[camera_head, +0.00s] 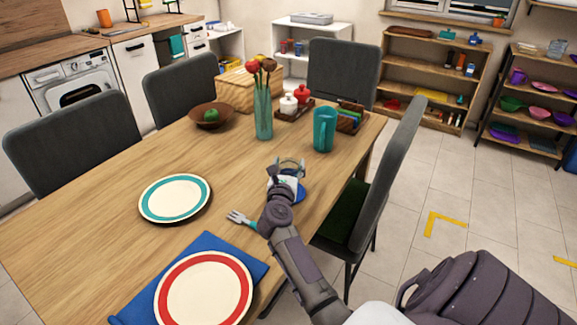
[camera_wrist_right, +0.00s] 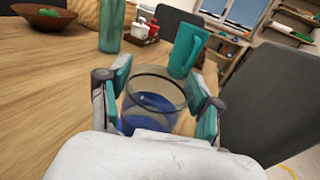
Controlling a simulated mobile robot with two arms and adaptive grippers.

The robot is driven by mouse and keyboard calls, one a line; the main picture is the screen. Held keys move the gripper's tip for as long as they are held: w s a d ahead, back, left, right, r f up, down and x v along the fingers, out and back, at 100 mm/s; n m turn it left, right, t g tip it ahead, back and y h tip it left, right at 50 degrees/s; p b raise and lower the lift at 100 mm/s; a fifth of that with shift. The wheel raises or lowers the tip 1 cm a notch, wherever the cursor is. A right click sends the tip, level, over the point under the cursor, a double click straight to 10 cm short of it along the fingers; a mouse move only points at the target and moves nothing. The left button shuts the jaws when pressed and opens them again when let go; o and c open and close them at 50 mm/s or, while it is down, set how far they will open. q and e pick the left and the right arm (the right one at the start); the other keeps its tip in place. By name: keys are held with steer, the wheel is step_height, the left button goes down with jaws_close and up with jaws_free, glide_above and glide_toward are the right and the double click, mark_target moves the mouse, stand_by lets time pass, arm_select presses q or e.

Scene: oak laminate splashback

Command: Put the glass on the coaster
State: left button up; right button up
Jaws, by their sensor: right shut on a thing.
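My right gripper (camera_head: 287,172) is over the table's right side, shut on a clear glass (camera_head: 292,162). In the right wrist view the glass (camera_wrist_right: 155,82) is upright between the two teal-padded fingers of the gripper (camera_wrist_right: 158,92). A round blue coaster (camera_head: 300,193) lies on the table under the gripper, partly hidden by it. Blue shows through the glass in the wrist view, so the glass is over or on the coaster. I cannot tell whether its base touches. My left gripper is not in view.
A teal mug (camera_head: 324,131), a vase (camera_head: 263,114) and a condiment tray stand beyond the glass. A fork (camera_head: 240,218), a teal-rimmed plate (camera_head: 174,197) and a red-rimmed plate (camera_head: 204,290) lie left of my arm. A chair (camera_head: 388,180) stands close on the right.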

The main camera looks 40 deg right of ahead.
steer(key=o, duration=1.2)
steer(key=shift+f, duration=0.2)
steer(key=o, duration=0.5)
steer(key=shift+c, duration=0.2)
steer(key=shift+r, duration=0.2)
steer(key=v, duration=1.2)
steer(key=shift+b, duration=0.35)
